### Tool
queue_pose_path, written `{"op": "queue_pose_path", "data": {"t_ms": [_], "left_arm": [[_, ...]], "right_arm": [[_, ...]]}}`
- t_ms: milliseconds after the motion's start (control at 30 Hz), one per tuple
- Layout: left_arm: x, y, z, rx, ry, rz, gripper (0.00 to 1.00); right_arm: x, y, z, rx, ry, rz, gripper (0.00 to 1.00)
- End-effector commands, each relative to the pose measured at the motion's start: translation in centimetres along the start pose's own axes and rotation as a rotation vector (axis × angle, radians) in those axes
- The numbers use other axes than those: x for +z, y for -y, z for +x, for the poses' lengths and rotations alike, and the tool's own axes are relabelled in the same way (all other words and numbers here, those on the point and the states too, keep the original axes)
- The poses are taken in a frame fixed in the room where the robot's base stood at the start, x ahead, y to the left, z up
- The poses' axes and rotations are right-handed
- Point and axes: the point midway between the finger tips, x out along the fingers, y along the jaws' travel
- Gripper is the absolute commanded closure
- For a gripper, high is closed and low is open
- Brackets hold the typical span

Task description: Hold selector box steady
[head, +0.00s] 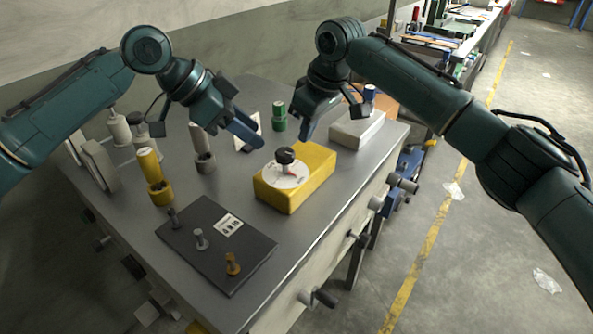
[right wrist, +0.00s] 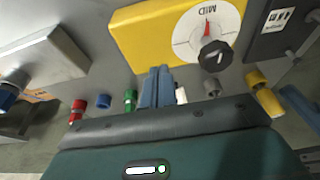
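The selector box is a yellow box (head: 310,178) on the grey table, with a white dial (head: 286,175) and a black knob (head: 285,155) on top. In the right wrist view the yellow box (right wrist: 150,38) is at the top, with a red pointer and the letters MID by its knob (right wrist: 215,55). My right gripper (head: 306,132) is behind and above the box, apart from it; its two fingers (right wrist: 156,86) are together with nothing between them. My left gripper (head: 255,140) is behind the box to the left, its fingers showing as one bar, empty.
A dark plate with several pegs (head: 205,258) lies front left. Yellow (head: 149,165) and grey cylinders stand at left, a green one (head: 279,120) behind. A pale grey block (head: 352,132) is at back right. Bare table lies around the yellow box.

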Motion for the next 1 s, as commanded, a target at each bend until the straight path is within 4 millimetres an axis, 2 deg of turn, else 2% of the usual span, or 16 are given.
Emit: {"op": "queue_pose_path", "data": {"t_ms": [633, 1000], "left_arm": [[0.0, 0.0, 0.0, 0.000, 0.000, 0.000, 0.64], [0.0, 0.0, 0.0, 0.000, 0.000, 0.000, 0.64]], "right_arm": [[0.5, 0.0, 1.8, -0.001, 0.000, 0.000, 1.00], [0.6, 0.0, 1.9, 0.000, 0.000, 0.000, 1.00]]}}
